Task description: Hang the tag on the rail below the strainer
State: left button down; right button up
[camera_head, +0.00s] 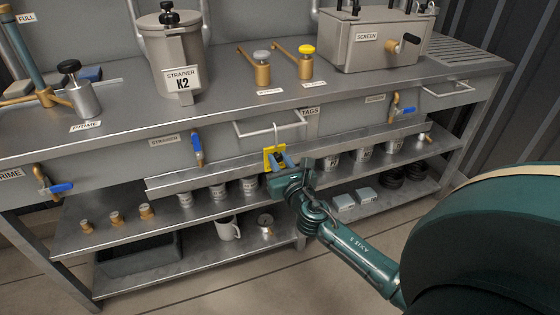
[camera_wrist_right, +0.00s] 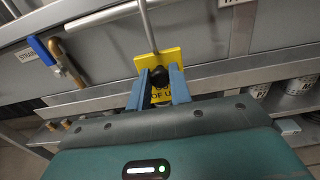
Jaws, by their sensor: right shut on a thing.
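The yellow tag (camera_head: 269,158) with a black knob and a thin hook rising from it is held by my right gripper (camera_head: 279,164). In the right wrist view the blue fingers (camera_wrist_right: 158,88) are shut on the tag (camera_wrist_right: 172,62). The tag is in front of the bench, just below the drawer handle (camera_head: 270,130) near the TAGS label. The strainer (camera_head: 178,55), a grey canister marked K2, stands on the bench at left. A metal rail (camera_head: 190,180) runs along the bench front below the STRAINER label (camera_head: 164,142). The tag is to the right of that label. My left gripper is not in view.
A blue-handled valve (camera_head: 197,150) sticks out from the panel between the STRAINER label and the tag. Several cups (camera_head: 217,192) stand on the shelf below the rail. A screen box (camera_head: 376,40) stands on the bench at right.

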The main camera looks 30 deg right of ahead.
jog(key=o, duration=0.8)
jog(key=shift+o, duration=0.2)
jog(key=shift+s, duration=0.15)
jog(key=shift+s+a, duration=0.15)
jog(key=shift+s, duration=0.15)
jog(key=v, duration=1.2)
jog(key=shift+s+r, duration=0.15)
